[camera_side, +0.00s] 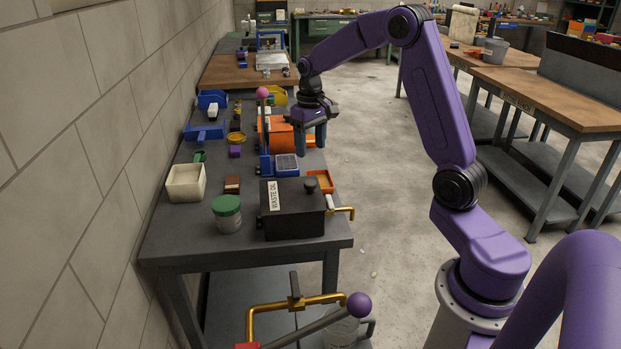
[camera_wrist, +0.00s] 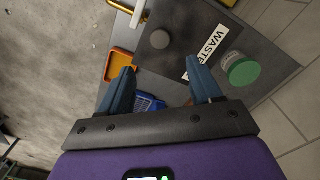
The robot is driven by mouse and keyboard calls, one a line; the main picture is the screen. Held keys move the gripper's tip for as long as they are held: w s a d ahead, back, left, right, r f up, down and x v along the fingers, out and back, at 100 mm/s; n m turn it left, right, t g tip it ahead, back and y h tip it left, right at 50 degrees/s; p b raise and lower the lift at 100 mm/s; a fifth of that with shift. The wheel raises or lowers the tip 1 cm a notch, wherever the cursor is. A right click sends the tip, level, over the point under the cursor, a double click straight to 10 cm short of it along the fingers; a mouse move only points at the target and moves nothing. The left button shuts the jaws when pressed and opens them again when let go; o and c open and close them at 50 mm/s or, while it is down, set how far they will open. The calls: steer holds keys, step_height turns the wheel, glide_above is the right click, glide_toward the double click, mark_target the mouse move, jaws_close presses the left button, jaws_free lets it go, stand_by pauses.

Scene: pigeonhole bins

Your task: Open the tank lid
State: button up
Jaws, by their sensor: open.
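The tank (camera_side: 293,222) is a dark box with a "WASTE OIL" label, at the near end of the grey workbench. Its dark lid (camera_side: 292,193) lies flat on top and carries a round black knob (camera_side: 310,184). In the wrist view the knob (camera_wrist: 160,39) shows ahead of my fingers, left of the label (camera_wrist: 207,50). My purple gripper (camera_side: 307,136) is over the bench, farther back than the tank and above it, pointing down. Its two blue fingers (camera_wrist: 165,82) are apart with nothing between them. It is clear of the lid.
A green-lidded jar (camera_side: 227,213) stands left of the tank. A white bin (camera_side: 186,182) is behind the jar. A blue device (camera_side: 286,164) with an upright pink-knobbed lever stands behind the tank. An orange tray (camera_side: 321,183) lies at the right edge. A brass pipe (camera_side: 343,211) juts from the tank's right side.

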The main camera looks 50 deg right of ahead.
mark_target(311, 182)
step_height(311, 182, down, 11)
stand_by(0.4)
jaws_close()
